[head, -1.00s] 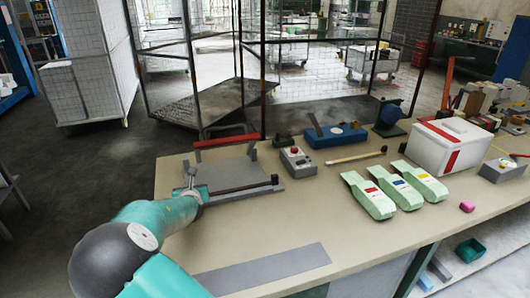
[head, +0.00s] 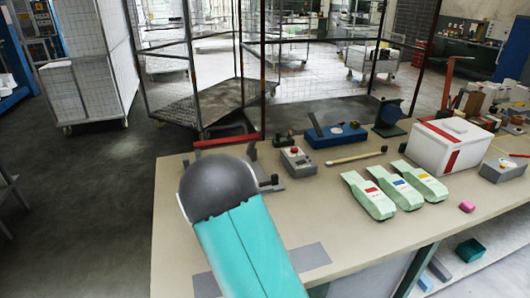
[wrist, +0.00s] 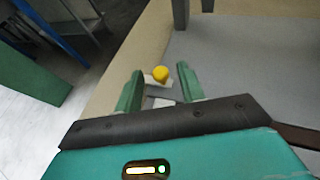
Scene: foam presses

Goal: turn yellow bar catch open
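The yellow bar catch (wrist: 160,74) shows in the wrist view as a round yellow knob above a small pale grey piece (wrist: 156,84). It sits at the left edge of a grey base plate (wrist: 245,75). My gripper (wrist: 160,85) has its two green fingers apart, with the knob showing in the gap near the fingertips. I see no finger touching it; the depth between them is hard to judge. In the head view my arm hides the gripper, the catch and most of the press; its red bar (head: 226,141) and a black knob (head: 268,182) still show.
On the beige bench (head: 350,235) stand a grey box with a red button (head: 296,158), a blue device (head: 337,134), several pale green items (head: 398,184) and a white box (head: 449,145). A grey strip (head: 309,257) lies near the front. A mesh cage stands behind.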

